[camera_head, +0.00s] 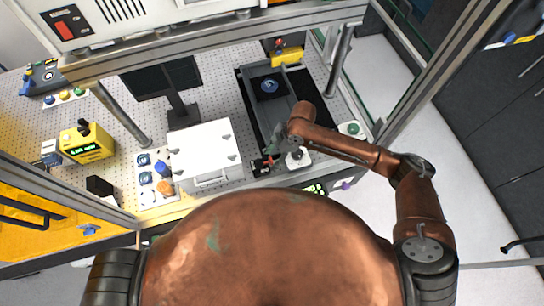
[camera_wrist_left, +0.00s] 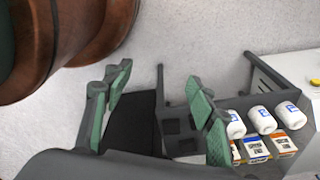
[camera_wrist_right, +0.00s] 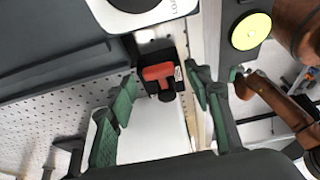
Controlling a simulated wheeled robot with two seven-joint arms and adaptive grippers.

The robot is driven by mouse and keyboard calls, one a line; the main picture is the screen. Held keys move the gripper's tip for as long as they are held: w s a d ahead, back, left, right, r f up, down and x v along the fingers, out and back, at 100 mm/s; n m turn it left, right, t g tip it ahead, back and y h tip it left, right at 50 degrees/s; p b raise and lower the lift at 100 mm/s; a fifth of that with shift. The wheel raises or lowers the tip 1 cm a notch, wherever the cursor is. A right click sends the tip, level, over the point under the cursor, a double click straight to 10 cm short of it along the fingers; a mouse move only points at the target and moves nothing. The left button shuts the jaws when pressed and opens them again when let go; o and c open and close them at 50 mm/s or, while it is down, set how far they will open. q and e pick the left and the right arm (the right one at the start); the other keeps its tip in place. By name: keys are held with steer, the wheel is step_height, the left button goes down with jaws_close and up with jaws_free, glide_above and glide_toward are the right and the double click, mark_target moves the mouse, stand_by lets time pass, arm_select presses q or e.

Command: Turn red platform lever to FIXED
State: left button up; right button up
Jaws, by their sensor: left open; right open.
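The red lever (camera_wrist_right: 158,72) sits on a small black block (camera_wrist_right: 160,52) at the table's front edge. In the right wrist view it lies between and just beyond the green fingertips of my right gripper (camera_wrist_right: 163,100), which is open and empty. I cannot tell whether the fingers touch it.
A white plate (camera_wrist_right: 138,18) with partly cut-off lettering adjoins the lever block. A white box (camera_head: 205,150) stands left of the dark platform (camera_head: 265,100). A yellow-green round button (camera_wrist_right: 250,30) is on the right. White bottles (camera_wrist_left: 262,119) and small boxes (camera_wrist_left: 254,150) sit in a holder near my left gripper.

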steer(key=shift+f, duration=0.1)
steer(key=c, duration=1.1)
arm_select(q)
steer(key=shift+s, duration=0.45)
arm_select(e)
steer(key=shift+c, duration=0.2)
steer(key=shift+a, duration=0.1)
